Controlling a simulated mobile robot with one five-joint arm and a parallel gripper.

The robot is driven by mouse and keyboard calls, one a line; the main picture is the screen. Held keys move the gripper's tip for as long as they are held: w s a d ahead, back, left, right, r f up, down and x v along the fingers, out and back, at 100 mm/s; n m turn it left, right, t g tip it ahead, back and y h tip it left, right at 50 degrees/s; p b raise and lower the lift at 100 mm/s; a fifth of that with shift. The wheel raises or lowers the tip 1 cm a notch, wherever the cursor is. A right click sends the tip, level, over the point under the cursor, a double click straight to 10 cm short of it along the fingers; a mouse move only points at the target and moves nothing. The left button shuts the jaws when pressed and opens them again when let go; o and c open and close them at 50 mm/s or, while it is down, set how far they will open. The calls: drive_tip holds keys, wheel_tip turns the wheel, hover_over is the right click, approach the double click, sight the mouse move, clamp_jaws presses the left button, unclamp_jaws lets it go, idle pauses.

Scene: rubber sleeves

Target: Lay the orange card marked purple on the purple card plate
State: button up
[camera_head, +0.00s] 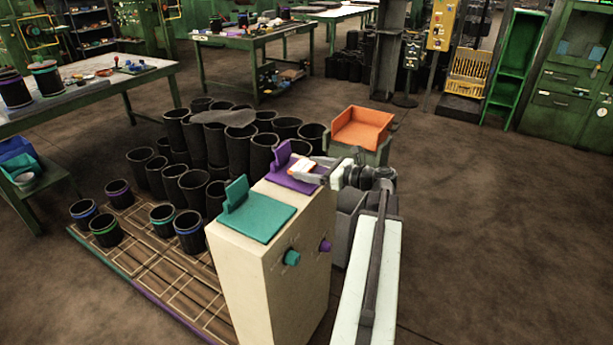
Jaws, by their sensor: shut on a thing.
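The purple card plate (281,178) lies on top of the cream pedestal (238,257), toward its far end, with a purple upright piece at its left. My gripper (305,171) comes in from the right, over the right part of this plate. It is shut on the orange card (298,166), which shows as a small orange and pale patch at the fingertips. The card's purple mark cannot be made out. I cannot tell whether the card touches the plate or is held just above it. The fingers hide part of the plate.
A teal card plate (262,219) sits at the near end of the pedestal top. A teal knob (292,258) and a purple knob (325,246) stick out of its side. Black sleeves (195,188) crowd behind and left. An orange tray (362,129) stands behind my gripper.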

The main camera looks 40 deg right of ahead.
drive_tip(key=shift+s+d+f, duration=0.1)
drive_tip(key=shift+s+f, duration=0.25)
drive_tip(key=shift+f, duration=0.45)
drive_tip(key=shift+w+r, duration=0.15)
drive_tip(key=shift+w, duration=0.05)
drive_tip(key=o, duration=1.4)
drive_tip(key=shift+c, duration=0.2)
drive_tip(key=shift+s+r, duration=0.15)
drive_tip(key=shift+s, duration=0.15)
drive_tip(key=p+v, duration=0.2)
drive_tip(key=v, duration=0.9)
drive_tip(key=shift+s, duration=0.25)
